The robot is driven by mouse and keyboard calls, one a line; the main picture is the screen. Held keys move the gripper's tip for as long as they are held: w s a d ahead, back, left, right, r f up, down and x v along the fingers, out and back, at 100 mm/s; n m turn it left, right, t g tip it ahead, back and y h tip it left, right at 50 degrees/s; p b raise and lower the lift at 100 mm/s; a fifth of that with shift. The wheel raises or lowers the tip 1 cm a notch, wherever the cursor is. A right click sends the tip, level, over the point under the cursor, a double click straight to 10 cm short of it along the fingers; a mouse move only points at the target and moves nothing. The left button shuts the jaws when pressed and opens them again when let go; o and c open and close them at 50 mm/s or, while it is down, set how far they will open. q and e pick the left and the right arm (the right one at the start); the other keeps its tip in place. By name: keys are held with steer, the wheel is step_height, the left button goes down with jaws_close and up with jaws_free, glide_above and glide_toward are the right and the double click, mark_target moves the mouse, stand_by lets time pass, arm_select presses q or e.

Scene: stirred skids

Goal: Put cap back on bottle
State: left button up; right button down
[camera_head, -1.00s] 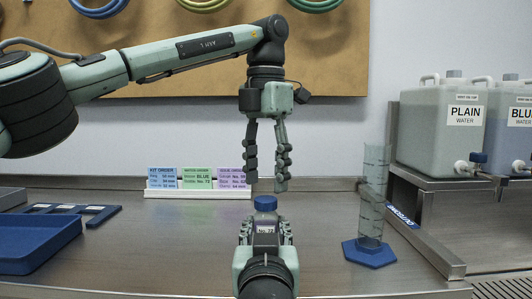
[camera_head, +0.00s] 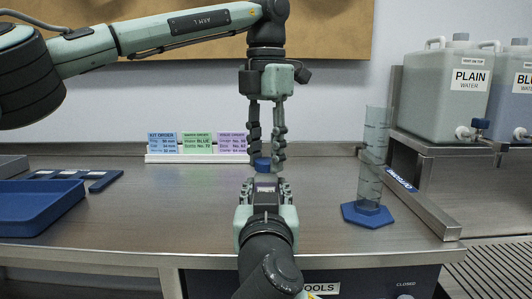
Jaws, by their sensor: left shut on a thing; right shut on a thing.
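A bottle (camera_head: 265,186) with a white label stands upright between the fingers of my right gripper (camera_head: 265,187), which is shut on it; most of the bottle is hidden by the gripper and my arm. A blue cap (camera_head: 262,164) is at the bottle's top. My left gripper (camera_head: 266,166) points straight down from above and is shut on the cap, its fingers on either side. I cannot tell whether the cap is fully seated on the bottle.
A graduated cylinder (camera_head: 373,160) on a blue hexagonal base stands to the right. Water containers (camera_head: 450,100) sit on a raised shelf at right. A blue tray (camera_head: 35,210) lies at left. Order cards (camera_head: 196,145) stand at the back. The bench between is clear.

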arm_select(q)
steer(key=o, duration=1.2)
steer(key=shift+o, duration=0.2)
steer(key=shift+r, duration=0.1)
step_height(320, 180, up, 12)
arm_select(e)
steer(key=c, duration=0.9)
jaws_free()
steer(key=shift+s, duration=0.15)
